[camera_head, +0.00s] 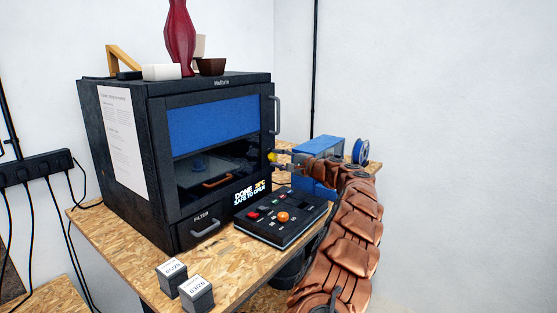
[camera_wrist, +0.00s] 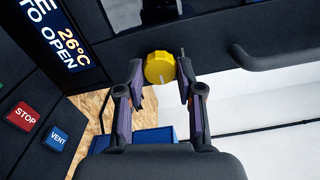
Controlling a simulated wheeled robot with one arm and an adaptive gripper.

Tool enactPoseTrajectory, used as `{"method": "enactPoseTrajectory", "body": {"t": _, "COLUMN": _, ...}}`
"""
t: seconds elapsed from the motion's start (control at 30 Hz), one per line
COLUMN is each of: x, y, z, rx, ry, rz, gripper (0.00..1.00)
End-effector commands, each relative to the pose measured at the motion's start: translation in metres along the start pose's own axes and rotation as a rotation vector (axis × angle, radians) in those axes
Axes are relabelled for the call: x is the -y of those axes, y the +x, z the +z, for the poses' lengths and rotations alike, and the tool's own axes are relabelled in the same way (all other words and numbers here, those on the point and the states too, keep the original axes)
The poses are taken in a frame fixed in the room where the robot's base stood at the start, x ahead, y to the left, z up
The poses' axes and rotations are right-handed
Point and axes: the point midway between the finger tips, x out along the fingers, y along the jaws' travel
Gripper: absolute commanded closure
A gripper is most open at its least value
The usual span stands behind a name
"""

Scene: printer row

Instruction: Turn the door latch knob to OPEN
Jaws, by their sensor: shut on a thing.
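The yellow latch knob (camera_wrist: 160,68) sits on the front of the black printer enclosure (camera_head: 160,170). In the head view it is a small yellow spot (camera_head: 271,157) at the door's right edge. My gripper (camera_wrist: 161,72) has one finger on each side of the knob and is shut on it. In the head view my gripper (camera_head: 279,158) reaches the knob from the right. I cannot read any OPEN mark beside the knob.
A control box (camera_head: 283,216) with buttons stands in front; the display (camera_head: 250,192) reads DONE, 26°C, SAFE TO OPEN. A door handle (camera_head: 277,115) sticks out above the knob. A blue box (camera_head: 318,150) and spool (camera_head: 361,151) stand behind my arm. Two small labelled blocks (camera_head: 196,292) stand at the front.

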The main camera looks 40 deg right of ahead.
Motion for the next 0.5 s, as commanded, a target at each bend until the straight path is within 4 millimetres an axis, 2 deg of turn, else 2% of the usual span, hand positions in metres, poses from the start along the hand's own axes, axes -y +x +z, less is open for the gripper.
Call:
{"method": "enactPoseTrajectory", "body": {"t": 0.07, "x": 0.0014, "y": -0.0002, "z": -0.0001, "rx": -0.001, "ry": 0.0, "rz": -0.003, "gripper": 0.98}}
{"method": "enactPoseTrajectory", "body": {"t": 0.1, "x": 0.0014, "y": -0.0002, "z": -0.0001, "rx": -0.001, "ry": 0.0, "rz": -0.003, "gripper": 0.62}}
{"method": "enactPoseTrajectory", "body": {"t": 0.33, "x": 0.0008, "y": -0.0002, "z": -0.0002, "rx": -0.001, "ry": -0.001, "rz": -0.001, "gripper": 0.39}}
{"method": "enactPoseTrajectory", "body": {"t": 0.5, "x": 0.0003, "y": -0.0002, "z": -0.0002, "rx": 0.0, "ry": -0.001, "rz": -0.001, "gripper": 0.38}}
